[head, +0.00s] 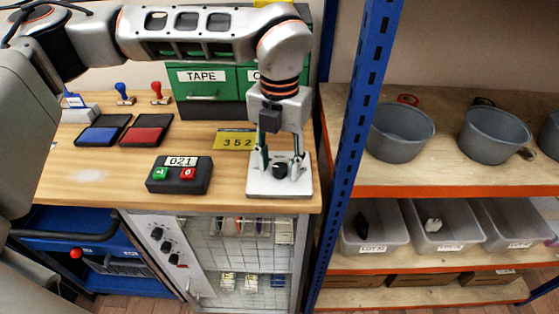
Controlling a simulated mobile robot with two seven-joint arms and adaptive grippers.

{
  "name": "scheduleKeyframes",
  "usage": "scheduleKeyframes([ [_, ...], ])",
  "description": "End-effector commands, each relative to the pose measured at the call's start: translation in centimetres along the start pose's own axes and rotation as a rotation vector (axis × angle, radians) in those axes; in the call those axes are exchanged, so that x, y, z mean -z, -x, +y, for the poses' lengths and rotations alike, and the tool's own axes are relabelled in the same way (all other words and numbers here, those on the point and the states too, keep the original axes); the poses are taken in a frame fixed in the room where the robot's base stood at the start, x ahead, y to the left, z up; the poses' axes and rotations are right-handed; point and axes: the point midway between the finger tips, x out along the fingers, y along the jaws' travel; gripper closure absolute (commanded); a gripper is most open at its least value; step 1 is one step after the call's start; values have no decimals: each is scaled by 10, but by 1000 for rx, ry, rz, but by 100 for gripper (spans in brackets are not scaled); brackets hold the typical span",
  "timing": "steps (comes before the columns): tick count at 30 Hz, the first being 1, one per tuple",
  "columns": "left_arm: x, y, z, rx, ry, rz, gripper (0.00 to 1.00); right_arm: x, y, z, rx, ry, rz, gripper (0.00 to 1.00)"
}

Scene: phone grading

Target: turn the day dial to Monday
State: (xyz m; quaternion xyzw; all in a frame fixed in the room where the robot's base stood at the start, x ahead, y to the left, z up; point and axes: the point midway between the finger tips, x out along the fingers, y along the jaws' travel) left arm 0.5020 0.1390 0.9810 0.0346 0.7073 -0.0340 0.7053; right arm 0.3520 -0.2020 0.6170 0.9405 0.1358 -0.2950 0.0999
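The day dial appears to be the white plate (265,187) with a black knob (280,171) at the right front of the wooden bench. No day names are readable on it, so I cannot tell where it points. My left gripper (279,168) points down over the plate. Its two fingers are apart, one on each side of the knob, and a gap seems to show between them and the knob. The gripper and its wrist hide the back part of the plate. My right gripper is not in view.
Ink pads (144,136) and stamps lie further left. A blue rack post (357,140) rises close on the right, before shelves with grey bowls (402,136).

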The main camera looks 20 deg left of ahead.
Motion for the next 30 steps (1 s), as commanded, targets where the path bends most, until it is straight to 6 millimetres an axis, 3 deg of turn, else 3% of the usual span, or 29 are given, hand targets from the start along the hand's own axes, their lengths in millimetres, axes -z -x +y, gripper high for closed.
scheduleKeyframes([
  [8, -2, 10, 0, 1, 0, -5, 60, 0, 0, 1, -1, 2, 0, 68],
  [21, -1, 93, 0, 1, 1, -5, 60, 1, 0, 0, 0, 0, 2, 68],
  [30, 0, 120, 0, 0, -1, -1, 60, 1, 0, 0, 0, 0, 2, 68],
])
